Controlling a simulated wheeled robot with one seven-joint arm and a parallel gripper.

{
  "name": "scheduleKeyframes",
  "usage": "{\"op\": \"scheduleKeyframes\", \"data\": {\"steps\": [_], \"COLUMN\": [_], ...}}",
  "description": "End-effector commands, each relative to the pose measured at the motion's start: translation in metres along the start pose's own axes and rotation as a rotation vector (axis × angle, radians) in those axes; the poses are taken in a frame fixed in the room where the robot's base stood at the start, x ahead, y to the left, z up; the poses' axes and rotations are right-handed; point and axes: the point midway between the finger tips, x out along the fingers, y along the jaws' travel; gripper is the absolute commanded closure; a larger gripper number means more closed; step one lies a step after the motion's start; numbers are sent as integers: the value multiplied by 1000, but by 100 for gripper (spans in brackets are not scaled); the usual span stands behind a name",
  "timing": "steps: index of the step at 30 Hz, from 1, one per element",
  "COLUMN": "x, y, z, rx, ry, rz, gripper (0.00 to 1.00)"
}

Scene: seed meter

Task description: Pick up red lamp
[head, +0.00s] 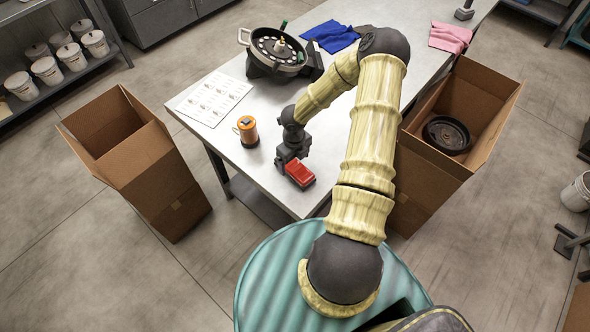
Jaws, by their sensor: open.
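My gripper (297,170) is over the near end of the metal table, open. A red boxy part with dark edges shows at its end. I cannot tell whether this is part of the gripper or a separate thing beneath it. No other red lamp is plain to see.
A seed meter (278,49) sits farther back on the table (335,105), near a printed sheet (214,98), blue cloth (331,36) and pink cloth (450,37). An empty-looking cardboard box (160,175) stands left. Another box (432,150), right, holds a black disc (446,135).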

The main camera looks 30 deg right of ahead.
Motion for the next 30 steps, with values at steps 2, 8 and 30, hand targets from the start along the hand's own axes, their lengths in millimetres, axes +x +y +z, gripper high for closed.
{"op": "scheduleKeyframes", "data": {"steps": [2, 8, 30], "x": [7, 30, 39], "y": [0, -1, -2], "z": [-2, -2, -2], "rx": [0, 0, -1], "ry": [3, 2, 1], "rz": [3, 3, 0], "gripper": [15, 15, 28]}}
